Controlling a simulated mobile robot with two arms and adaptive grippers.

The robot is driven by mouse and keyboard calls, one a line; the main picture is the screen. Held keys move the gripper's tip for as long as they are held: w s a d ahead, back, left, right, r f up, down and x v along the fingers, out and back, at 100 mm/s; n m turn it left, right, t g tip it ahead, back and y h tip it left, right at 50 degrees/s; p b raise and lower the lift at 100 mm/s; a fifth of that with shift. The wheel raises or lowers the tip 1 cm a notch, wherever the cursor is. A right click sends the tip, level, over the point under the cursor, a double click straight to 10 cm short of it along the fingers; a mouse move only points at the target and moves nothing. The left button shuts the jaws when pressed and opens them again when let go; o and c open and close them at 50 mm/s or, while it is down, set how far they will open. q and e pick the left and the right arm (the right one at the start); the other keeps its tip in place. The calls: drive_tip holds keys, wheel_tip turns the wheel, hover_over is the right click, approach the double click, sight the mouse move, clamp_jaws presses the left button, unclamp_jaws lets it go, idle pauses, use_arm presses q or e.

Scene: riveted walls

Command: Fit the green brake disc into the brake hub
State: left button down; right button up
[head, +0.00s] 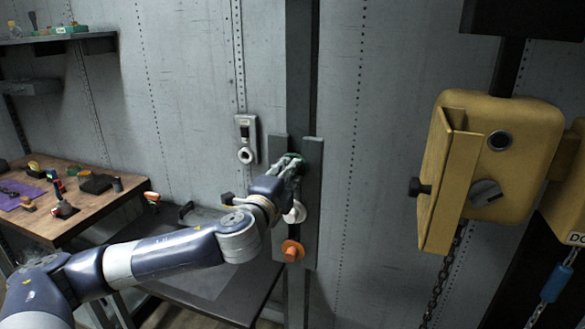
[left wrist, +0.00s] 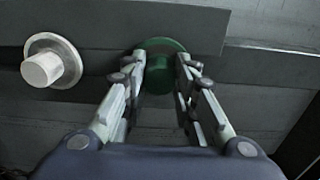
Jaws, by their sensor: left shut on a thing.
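The green brake disc (left wrist: 159,48) shows in the left wrist view between the fingertips of my left gripper (left wrist: 161,62), in front of a dark grey plate. My left gripper (head: 291,164) is shut on its raised middle part. In the head view the gripper is at the top of the upright grey wall plate (head: 313,190), and the disc is mostly hidden behind the fingers. I cannot tell whether the disc touches the plate.
A white disc with a knob (head: 295,212) and an orange one (head: 292,250) sit below on the plate. A wooden table (head: 110,205) with small items stands left, a dark bench (head: 215,270) below. A chain (head: 445,270) hangs under the housing. A switch box (head: 246,138) is on the wall.

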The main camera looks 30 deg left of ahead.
use_arm(q)
drive_tip(key=shift+s, duration=0.25)
drive_tip(key=shift+s+d, duration=0.1)
drive_tip(key=shift+s, duration=0.2)
drive_tip(key=c, duration=2.2)
unclamp_jaws()
clamp_jaws()
drive_tip(key=shift+b+v, duration=0.55)
drive_tip(key=shift+v, duration=1.5)
